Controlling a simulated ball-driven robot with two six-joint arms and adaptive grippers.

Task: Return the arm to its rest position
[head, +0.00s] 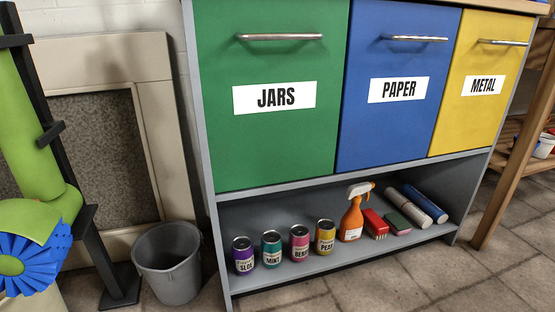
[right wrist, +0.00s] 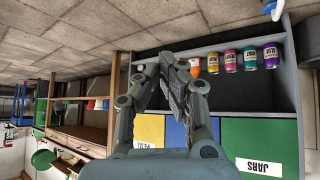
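My right gripper (right wrist: 166,68) shows in the right wrist view, its two dark fingers close together. I cannot tell whether a narrow gap remains between the pads. I see no object held in it. Behind it, upside down, is the cabinet with its green JARS drawer (right wrist: 258,140). The right gripper does not show in the head view. The left gripper is not visible.
The cabinet has green JARS (head: 270,150), blue PAPER (head: 385,130) and yellow METAL (head: 465,110) drawers, all shut. A grey bin (head: 168,265) stands left. A wooden bench is right.

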